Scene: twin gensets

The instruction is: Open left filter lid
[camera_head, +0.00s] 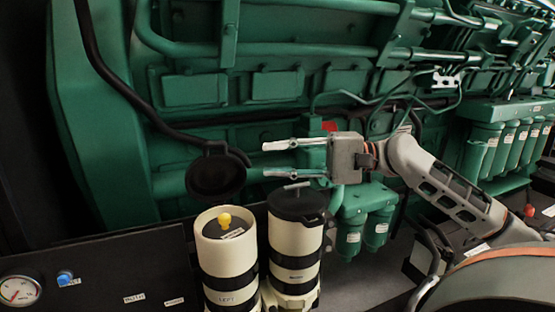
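The left filter (230,257) is a cream canister with black bands and a label that seems to read LEFT. Its top shows a cream rim, a dark inner face and a yellow knob. A black round cover (215,175) stands tilted up behind it and looks like its raised lid; the joint between them is not clear. The right filter (295,250) beside it has a black lid (297,205) with a T-shaped handle on top. My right gripper (292,159) is open and empty, fingers pointing left, above and behind the right filter's lid. My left gripper is not in view.
A green engine (240,85) with pipes and a black hose fills the back. A dark panel with a gauge (20,290) and a blue button (65,278) is at the lower left.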

